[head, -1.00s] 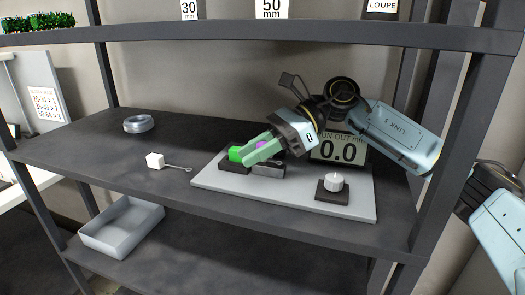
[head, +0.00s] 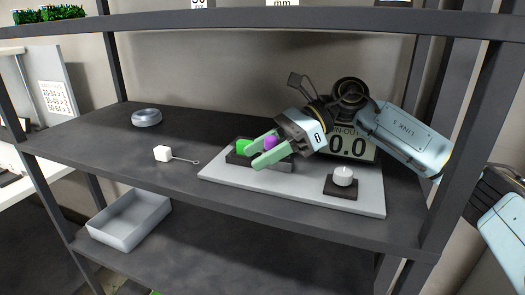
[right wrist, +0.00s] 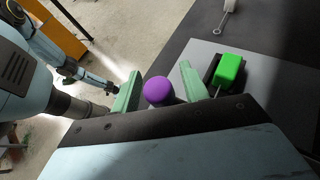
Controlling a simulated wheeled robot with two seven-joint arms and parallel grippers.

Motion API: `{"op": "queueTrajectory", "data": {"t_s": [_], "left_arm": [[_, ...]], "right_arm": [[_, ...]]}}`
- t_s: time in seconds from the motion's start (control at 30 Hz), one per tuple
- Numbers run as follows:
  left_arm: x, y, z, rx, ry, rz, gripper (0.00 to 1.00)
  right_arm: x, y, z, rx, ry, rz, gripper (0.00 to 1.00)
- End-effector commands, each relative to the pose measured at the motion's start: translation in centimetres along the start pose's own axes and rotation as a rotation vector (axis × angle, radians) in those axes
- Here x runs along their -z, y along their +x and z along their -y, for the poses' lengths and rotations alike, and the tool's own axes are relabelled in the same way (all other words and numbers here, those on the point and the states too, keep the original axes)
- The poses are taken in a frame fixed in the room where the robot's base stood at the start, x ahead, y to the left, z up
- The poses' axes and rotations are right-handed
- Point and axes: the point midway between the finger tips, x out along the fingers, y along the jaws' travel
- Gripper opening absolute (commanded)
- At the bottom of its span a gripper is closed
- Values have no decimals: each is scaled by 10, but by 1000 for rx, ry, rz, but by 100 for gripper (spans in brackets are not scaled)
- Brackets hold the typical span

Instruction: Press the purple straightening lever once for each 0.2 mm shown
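The purple lever knob (head: 270,142) stands on a dark block on the grey board (head: 300,190). In the right wrist view the purple knob (right wrist: 158,91) sits between the two green fingers, with a visible space on each side. My right gripper (head: 262,150) is open around it. The lever's shaft is hidden. A bright green block (head: 243,147) is beside it, also in the right wrist view (right wrist: 230,68). The run-out display (head: 350,145) shows 0.0, its label partly covered by my right arm. What looks like my left arm's end (right wrist: 95,80) is small in the right wrist view.
A round metal knob (head: 343,176) on a dark base stands at the board's right. A white cube with a looped wire (head: 162,153) and a wire coil (head: 147,117) lie on the left of the shelf. A grey tray (head: 130,220) is on the shelf below.

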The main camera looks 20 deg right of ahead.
Motion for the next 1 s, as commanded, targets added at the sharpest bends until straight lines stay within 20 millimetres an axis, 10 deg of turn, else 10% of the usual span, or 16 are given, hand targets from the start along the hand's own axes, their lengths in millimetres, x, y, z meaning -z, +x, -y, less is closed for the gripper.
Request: {"op": "queueTrajectory", "data": {"t_s": [0.27, 0.7, 1.0], "left_arm": [[0, 2, 0, 0, 0, 0, 48], [-1, 10, 0, 0, 0, 0, 48], [-1, 10, -1, -1, -1, 0, 48]], "right_arm": [[1, -11, 1, 5, 2, 0, 45], [1, -104, 1, 7, 4, -1, 45], [0, -133, -1, 2, 0, -1, 45]]}}
